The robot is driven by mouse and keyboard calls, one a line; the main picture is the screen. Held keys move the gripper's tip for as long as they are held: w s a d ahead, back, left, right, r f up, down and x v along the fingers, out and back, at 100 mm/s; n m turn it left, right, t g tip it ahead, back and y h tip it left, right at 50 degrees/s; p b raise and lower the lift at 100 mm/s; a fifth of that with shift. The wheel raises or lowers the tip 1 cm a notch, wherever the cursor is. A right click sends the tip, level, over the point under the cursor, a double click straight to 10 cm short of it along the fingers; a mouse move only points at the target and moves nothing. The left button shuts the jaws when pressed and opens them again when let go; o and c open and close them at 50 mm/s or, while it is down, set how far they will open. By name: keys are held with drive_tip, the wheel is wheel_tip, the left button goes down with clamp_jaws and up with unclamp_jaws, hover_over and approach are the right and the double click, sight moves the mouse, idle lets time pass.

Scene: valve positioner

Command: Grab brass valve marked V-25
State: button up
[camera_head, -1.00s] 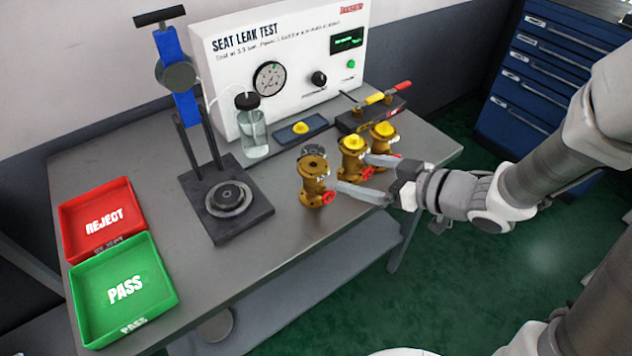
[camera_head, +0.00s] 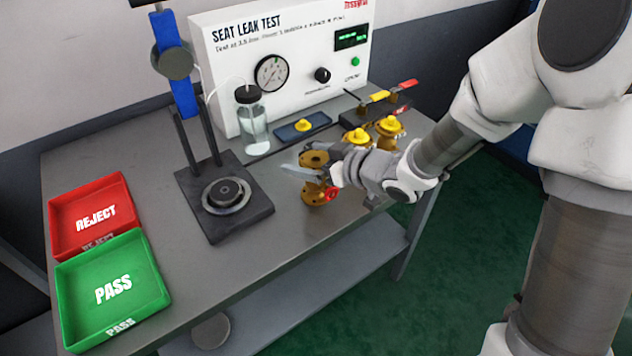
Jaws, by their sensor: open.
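Three brass valves stand on the grey bench. The left valve (camera_head: 316,193) has an open, uncapped top flange and a red handwheel. The middle valve (camera_head: 357,137) and right valve (camera_head: 389,126) have yellow caps. No V-25 marking is readable, so I cannot tell which valve bears it. My gripper (camera_head: 296,160) is open at the left valve, coming from the right. Its fingers appear to lie on either side of the valve's upper part; I cannot tell whether they touch it. My gripper hides part of the left valve and the lower part of the middle valve.
A black press stand (camera_head: 215,225) stands left of the valves. A seat leak test box (camera_head: 290,50), a bottle (camera_head: 252,120) and a small tray with a yellow cap (camera_head: 303,125) are behind. Red REJECT (camera_head: 92,218) and green PASS (camera_head: 112,290) trays sit at far left.

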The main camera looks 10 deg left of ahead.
drive_tip(key=shift+w+a+f, duration=0.15)
drive_tip(key=shift+a, duration=0.15)
drive_tip(key=shift+c, duration=0.3)
clamp_jaws()
drive_tip(key=shift+r, duration=0.2)
